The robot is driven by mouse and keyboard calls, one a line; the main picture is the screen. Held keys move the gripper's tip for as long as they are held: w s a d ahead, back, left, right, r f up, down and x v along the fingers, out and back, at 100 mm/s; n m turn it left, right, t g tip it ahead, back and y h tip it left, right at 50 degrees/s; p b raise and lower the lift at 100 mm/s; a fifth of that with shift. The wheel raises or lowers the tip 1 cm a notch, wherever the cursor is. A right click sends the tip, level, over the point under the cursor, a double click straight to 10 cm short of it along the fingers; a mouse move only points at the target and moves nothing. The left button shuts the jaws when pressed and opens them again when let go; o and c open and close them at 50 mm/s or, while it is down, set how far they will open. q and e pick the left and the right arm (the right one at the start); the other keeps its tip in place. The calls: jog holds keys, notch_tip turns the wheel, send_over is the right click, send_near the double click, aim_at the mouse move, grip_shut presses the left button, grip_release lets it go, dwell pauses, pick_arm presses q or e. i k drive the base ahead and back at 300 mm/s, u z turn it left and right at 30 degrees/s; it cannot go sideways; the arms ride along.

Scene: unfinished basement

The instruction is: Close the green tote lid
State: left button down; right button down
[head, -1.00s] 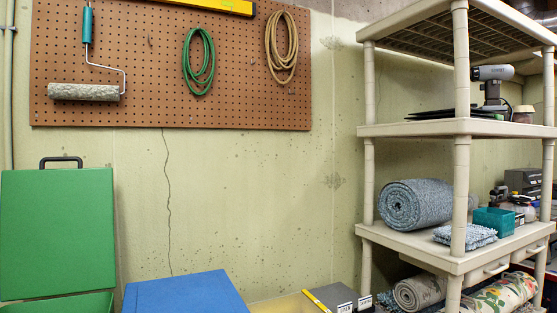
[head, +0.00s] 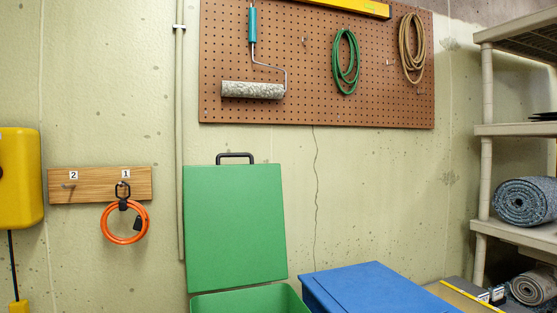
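The green tote (head: 250,300) is at the bottom middle of the head view, with only its upper rim and part of its inside showing. Its green lid (head: 235,228) stands open, nearly upright at the back of the tote in front of the wall. A black handle (head: 235,157) sits on the lid's top edge. The lower part of the tote is cut off by the picture's edge. Neither of my grippers is in view.
A blue lidded tote (head: 375,288) stands right of the green one. A beige shelf unit (head: 487,150) is at the far right. An orange cable loop (head: 124,222) hangs from a wooden hook board (head: 90,186) at left. A pegboard (head: 310,75) hangs above.

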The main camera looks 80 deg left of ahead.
aim_at(234, 229)
jog(key=u, duration=2)
